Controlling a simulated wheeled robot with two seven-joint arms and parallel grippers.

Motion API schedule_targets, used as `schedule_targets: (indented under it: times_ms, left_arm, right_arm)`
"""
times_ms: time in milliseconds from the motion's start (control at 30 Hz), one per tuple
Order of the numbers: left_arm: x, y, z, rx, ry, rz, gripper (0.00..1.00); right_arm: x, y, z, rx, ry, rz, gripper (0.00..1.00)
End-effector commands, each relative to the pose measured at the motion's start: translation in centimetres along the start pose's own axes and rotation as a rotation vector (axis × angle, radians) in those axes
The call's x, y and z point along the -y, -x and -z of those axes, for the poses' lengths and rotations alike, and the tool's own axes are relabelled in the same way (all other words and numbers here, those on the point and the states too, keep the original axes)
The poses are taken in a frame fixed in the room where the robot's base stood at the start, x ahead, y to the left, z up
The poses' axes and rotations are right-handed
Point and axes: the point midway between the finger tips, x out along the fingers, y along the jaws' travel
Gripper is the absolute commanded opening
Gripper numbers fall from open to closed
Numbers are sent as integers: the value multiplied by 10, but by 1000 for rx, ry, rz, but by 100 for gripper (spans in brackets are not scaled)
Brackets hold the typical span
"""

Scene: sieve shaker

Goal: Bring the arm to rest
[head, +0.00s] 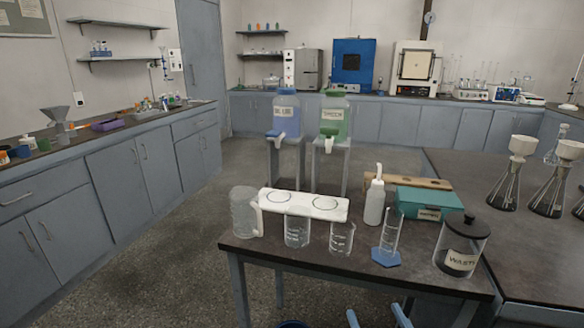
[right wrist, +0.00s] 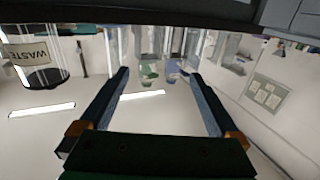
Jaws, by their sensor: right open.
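My right gripper (head: 376,314) shows at the bottom edge of the head view, in front of the table's near edge. Only its two blue fingertips are visible there, spread apart. In the right wrist view its fingers (right wrist: 155,74) stand apart with nothing between them. That view is upside down, with ceiling lights below and the table along the top. The rest of my right arm is hidden. My left gripper is not in view.
The near table (head: 315,258) holds a pitcher (head: 243,212), two beakers (head: 297,229) (head: 342,239), a graduated cylinder (head: 388,240), a wash bottle (head: 375,200), a white tray (head: 304,205), a teal box (head: 430,203) and a waste jar (head: 461,245). The floor at left is clear.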

Motion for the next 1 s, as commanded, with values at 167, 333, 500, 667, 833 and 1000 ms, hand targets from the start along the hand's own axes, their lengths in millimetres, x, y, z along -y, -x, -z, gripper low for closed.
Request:
schedule_targets:
  times_ms: [167,333,500,667,833,1000]
  left_arm:
    - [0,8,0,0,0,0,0]
    - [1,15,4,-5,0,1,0]
    - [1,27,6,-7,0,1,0]
    - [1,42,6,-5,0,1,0]
    - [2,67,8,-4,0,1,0]
    - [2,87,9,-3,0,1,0]
  right_arm:
    - [-1,-2,-33,98,3,-3,97]
    - [-1,1,-72,209,7,-4,97]
    - [-1,16,-128,376,15,-4,97]
    - [0,53,-199,603,26,1,97]
    - [4,144,-284,950,47,20,97]
    - [6,274,-336,1315,74,53,97]
